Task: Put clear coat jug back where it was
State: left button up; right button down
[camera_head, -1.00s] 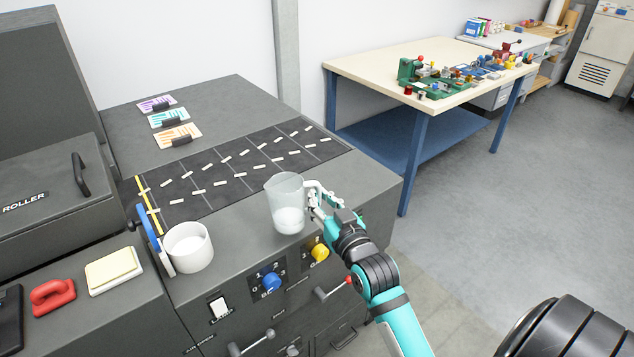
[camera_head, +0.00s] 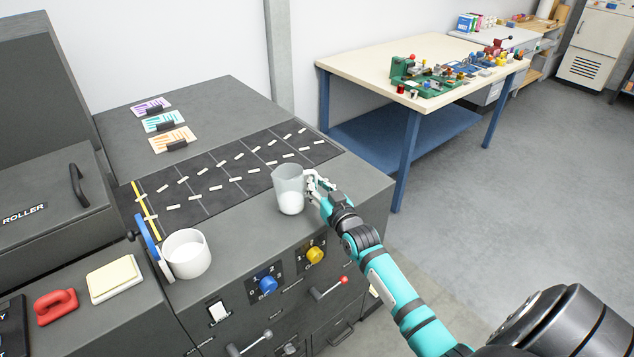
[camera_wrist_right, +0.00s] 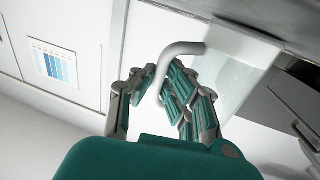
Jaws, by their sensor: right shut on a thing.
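The clear coat jug (camera_head: 289,189) is a translucent grey jug with white liquid in its lower part. It is upright at the front right of the dark machine top, by the marked black strip. I cannot tell whether its base touches the surface. My right gripper (camera_head: 314,187) is shut on its handle from the right side. In the right wrist view the jug (camera_wrist_right: 226,82) shows in part, with its pale curved handle between the fingers of my right gripper (camera_wrist_right: 165,92). My left gripper is not in view.
A white tub (camera_head: 187,254) stands at the machine's left front, near a blue-rimmed disc. A yellow sponge-like block (camera_head: 114,276) and a red handle (camera_head: 56,305) lie farther left. Cards (camera_head: 163,122) lie at the back. A table (camera_head: 350,62) with small parts stands at the back right.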

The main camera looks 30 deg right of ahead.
jog(key=c, duration=1.9)
grip_release()
jog(key=shift+f, duration=0.15)
jog(key=o, duration=0.5)
jog(key=shift+c, duration=0.2)
jog(key=shift+r, duration=0.2)
jog(key=s+a+b, duration=0.1)
jog(key=s+b, duration=0.1)
jog(key=s, duration=1)
jog(key=shift+a, duration=0.35)
